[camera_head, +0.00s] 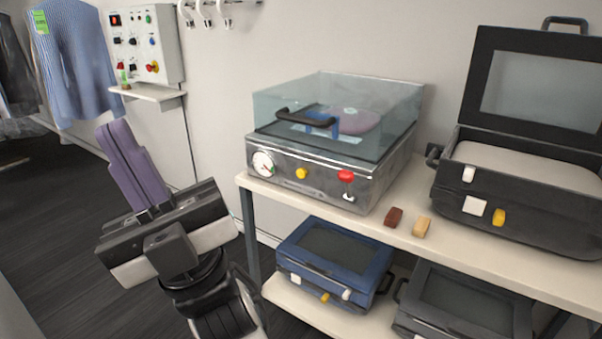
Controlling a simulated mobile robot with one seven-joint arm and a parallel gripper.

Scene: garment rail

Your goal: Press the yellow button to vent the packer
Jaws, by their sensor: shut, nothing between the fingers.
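The packer (318,180) is a metal box with a clear lid (390,108), which is down, on the upper shelf. The round yellow button (301,173) is on its front face, between a white dial gauge (262,163) and a red-topped lever (346,176). A purple item (358,121) and a blue item (318,123) show through the lid. My gripper (106,130) is at the left, with its purple fingers together and empty. It points up and left, well away from the button and touching nothing visible.
The shelf (380,235) carries a brown block (393,217), a tan block (421,227) and an open black case (520,205). A blue case (335,255) and a dark case (460,300) sit below. A control panel (143,45), small wall shelf (150,93) and hanging shirts (75,65) are behind.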

